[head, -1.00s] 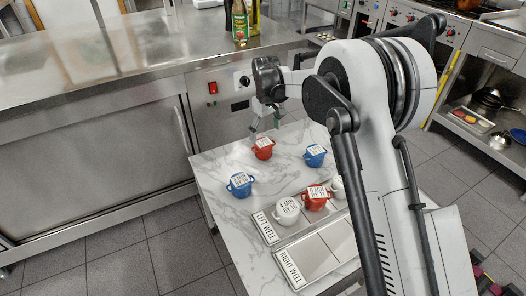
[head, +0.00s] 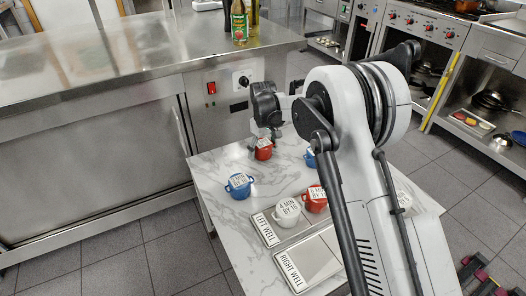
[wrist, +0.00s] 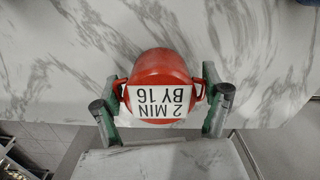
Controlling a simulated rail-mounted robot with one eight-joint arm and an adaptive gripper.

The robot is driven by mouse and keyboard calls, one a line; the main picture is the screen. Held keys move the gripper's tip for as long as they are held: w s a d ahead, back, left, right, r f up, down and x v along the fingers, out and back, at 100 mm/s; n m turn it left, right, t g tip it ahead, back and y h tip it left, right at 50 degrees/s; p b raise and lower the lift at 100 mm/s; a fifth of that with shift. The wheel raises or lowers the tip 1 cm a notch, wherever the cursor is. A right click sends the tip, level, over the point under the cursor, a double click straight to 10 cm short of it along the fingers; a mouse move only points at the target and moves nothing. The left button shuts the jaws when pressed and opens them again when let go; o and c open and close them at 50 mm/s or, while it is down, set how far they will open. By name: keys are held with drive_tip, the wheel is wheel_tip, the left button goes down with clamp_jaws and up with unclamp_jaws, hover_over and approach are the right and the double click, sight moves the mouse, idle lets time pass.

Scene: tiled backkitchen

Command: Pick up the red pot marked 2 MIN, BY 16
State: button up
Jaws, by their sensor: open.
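The red pot (head: 263,152) stands near the far edge of the marble table. In the wrist view the same red pot (wrist: 163,66) carries a white label reading 2 MIN BY 16, upside down in the picture. My gripper (wrist: 161,112) is open, with one finger on each side of the pot near its two handles. I cannot tell whether the fingers touch it. In the head view my gripper (head: 268,136) is right above and around the pot and partly covers it.
A blue pot (head: 239,188) stands to the left on the marble table (head: 222,165). Another blue pot (head: 310,161) is partly behind my arm. A white pot (head: 287,212) and another red pot (head: 314,205) stand by the left well. The right well (head: 312,262) looks empty where visible.

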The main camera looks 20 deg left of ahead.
drive_tip(key=shift+c, duration=0.6)
drive_tip(key=c, duration=1.4)
drive_tip(key=shift+r, duration=0.2)
